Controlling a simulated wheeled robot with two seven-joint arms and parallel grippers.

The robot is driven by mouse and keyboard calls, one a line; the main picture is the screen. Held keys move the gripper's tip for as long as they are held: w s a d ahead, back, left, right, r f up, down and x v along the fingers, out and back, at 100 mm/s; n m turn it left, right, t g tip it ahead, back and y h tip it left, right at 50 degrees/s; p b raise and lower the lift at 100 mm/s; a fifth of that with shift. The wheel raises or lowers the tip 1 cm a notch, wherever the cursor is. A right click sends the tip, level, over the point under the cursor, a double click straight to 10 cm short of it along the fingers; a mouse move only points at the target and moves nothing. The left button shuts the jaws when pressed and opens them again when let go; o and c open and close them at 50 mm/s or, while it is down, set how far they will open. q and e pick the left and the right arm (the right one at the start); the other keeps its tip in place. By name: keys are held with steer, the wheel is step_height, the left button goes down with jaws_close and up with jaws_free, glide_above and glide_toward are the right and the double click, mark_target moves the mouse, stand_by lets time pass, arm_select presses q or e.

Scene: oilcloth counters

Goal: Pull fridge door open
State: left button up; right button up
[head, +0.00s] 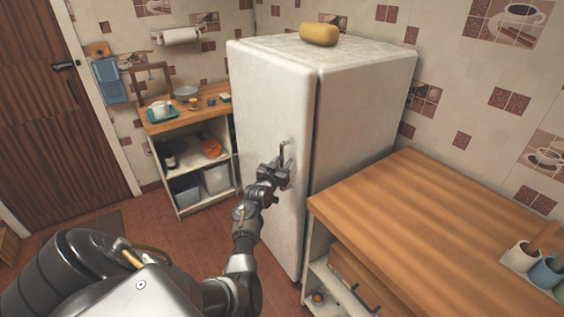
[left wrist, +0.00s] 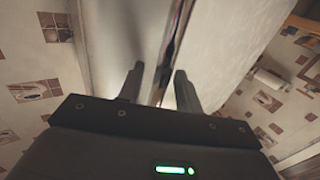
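The white fridge (head: 355,110) stands against the tiled wall in the head view. Its front door (head: 265,90) looks shut, with a dark seam along its right edge. A small metal handle (head: 284,150) sits on the door near that edge. My left gripper (head: 274,172) is at the handle's lower part. In the left wrist view the two fingers of my left gripper (left wrist: 159,88) stand apart, with a thin dark bar, seemingly the handle (left wrist: 165,70), between them. I cannot tell whether the fingers touch it. My right gripper is not in view.
A wooden counter (head: 440,215) stands right of the fridge, with a cup holder at its far right. A yellow rounded object (head: 319,34) lies on top of the fridge. A small shelf unit (head: 188,120) stands at left. Brown floor (head: 150,215) is open before the fridge.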

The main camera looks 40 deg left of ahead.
arm_select(q)
steer(key=shift+w, duration=0.15)
steer(key=shift+c, duration=0.4)
jaws_close()
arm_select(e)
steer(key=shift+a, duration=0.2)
